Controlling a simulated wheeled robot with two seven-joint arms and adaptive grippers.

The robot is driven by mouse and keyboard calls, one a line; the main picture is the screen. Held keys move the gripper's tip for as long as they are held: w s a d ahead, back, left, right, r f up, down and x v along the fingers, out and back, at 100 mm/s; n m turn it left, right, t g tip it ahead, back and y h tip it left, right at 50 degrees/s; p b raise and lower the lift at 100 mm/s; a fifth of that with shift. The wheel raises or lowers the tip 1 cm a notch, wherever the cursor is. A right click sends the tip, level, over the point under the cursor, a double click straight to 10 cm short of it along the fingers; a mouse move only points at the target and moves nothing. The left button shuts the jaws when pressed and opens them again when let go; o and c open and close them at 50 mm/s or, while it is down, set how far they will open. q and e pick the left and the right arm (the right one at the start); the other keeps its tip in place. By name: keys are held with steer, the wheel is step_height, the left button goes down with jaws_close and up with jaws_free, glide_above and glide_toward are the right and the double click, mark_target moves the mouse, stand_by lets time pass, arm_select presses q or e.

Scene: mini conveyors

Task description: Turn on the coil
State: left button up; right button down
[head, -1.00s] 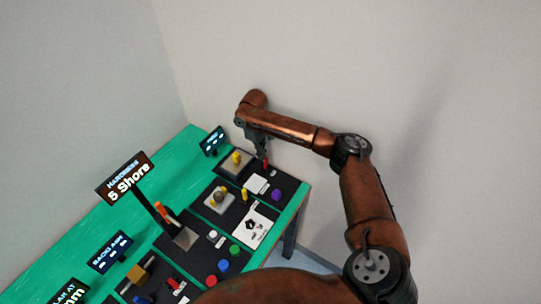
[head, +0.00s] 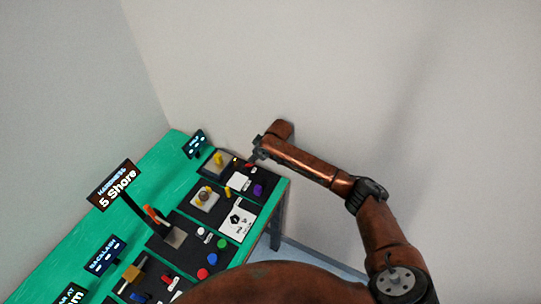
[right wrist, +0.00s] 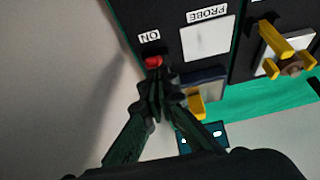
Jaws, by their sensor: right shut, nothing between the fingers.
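A red switch (head: 249,166) sits on the black panel (head: 268,181) at the far end of the table. In the right wrist view the red switch (right wrist: 153,62) is beside a white label reading "ON" (right wrist: 149,36). My right gripper (head: 255,157) is at this switch, and in the right wrist view its closed fingertips (right wrist: 157,80) are right by the red part. I cannot tell whether they touch it. A yellow piece on a grey block (head: 217,160) stands beside the switch. No part is labelled as a coil. My left gripper is out of view.
A white card labelled "PROBE" (right wrist: 207,40) and a purple knob (head: 257,190) share the panel. A wall stands close behind the arm.

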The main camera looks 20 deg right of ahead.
steer(key=shift+a, duration=0.1)
steer(key=shift+w+a, duration=0.15)
steer(key=shift+a, duration=0.05)
steer(key=shift+w+a, duration=0.1)
steer(key=shift+w, duration=0.05)
steer(key=shift+w+a+f, duration=0.2)
steer(key=shift+w, duration=0.05)
steer(key=shift+w+a, duration=0.1)
steer(key=shift+w, duration=0.05)
arm_select(q)
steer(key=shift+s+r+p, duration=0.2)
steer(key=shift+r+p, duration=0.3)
steer(key=shift+p, duration=0.05)
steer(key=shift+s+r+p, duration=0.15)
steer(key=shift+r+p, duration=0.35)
arm_select(e)
steer(key=w+a+r+v, duration=0.1)
steer(key=v, duration=1)
steer(key=shift+w+a+r, duration=0.2)
steer(key=shift+w+r, duration=0.1)
